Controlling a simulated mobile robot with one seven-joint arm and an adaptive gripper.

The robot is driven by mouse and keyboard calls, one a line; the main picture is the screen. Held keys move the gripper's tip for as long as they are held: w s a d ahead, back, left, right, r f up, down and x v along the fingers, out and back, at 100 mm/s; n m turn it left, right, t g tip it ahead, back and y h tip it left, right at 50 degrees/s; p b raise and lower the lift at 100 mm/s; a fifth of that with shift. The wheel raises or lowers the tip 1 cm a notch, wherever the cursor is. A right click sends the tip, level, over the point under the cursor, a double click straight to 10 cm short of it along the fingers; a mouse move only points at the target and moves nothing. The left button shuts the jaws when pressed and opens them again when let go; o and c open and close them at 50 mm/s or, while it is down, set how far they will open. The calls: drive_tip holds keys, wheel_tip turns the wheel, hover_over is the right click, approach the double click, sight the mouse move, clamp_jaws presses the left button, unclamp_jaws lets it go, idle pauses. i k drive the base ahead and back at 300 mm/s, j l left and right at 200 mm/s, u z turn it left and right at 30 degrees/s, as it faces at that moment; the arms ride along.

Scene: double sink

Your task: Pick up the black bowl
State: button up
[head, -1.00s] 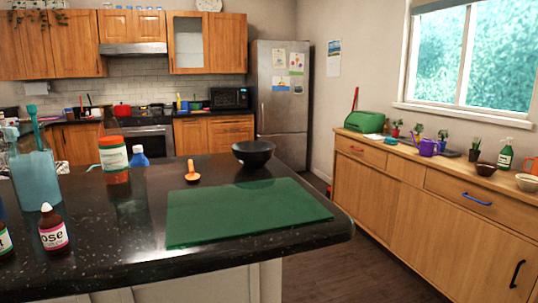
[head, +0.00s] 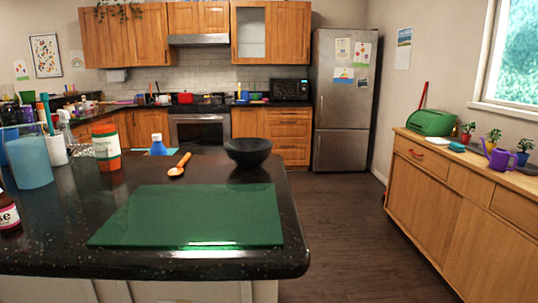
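The black bowl (head: 247,152) stands upright on the dark speckled countertop (head: 215,172), near its far right edge. It looks empty from here, though its inside shows only a little. A green translucent board (head: 190,216) lies flat on the counter in front of it. An orange-handled spoon (head: 179,166) lies to the left of the bowl, apart from it. My gripper does not show in the head view.
Open wooden floor (head: 345,220) lies between the counter and the wooden sideboard (head: 437,200). The fridge (head: 343,100) stands behind.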

sight(248, 152)
drive_tip(key=i+l, duration=0.1)
drive_tip(key=l, duration=0.45)
drive_tip(key=i+l+u, duration=0.15)
drive_tip(key=l, duration=0.95)
drive_tip(key=i+j, duration=0.1)
drive_tip(key=j, duration=0.15)
drive_tip(key=i+j, duration=0.15)
drive_tip(key=k+j+u, duration=0.05)
drive_tip(key=j, duration=0.1)
